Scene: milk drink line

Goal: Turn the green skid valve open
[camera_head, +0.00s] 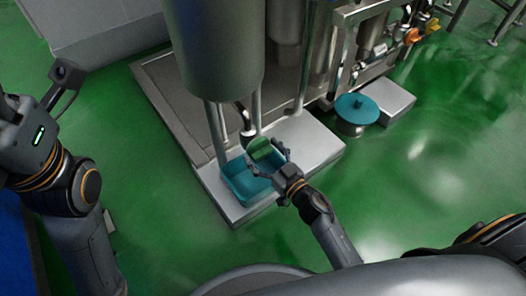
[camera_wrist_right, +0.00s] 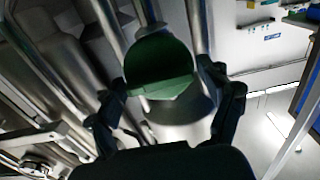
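The green valve (camera_head: 261,149) is a rounded green knob under the big steel tank, above a teal bin. In the right wrist view, the green valve (camera_wrist_right: 158,66) fills the upper middle, with a flat lower edge. My right gripper (camera_head: 267,161) is at the valve, with its fingers spread on either side of the knob. In the wrist view my right gripper (camera_wrist_right: 166,88) looks open around it; whether a fingertip touches is unclear. My left arm comes in at the left edge, but I cannot see its gripper.
The steel tank (camera_head: 212,50) stands on legs behind the valve. The teal bin (camera_head: 240,185) sits on a pale metal platform (camera_head: 315,143) just below my right gripper. A teal-lidded pot (camera_head: 356,109) stands to the right. The green floor is clear at the right.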

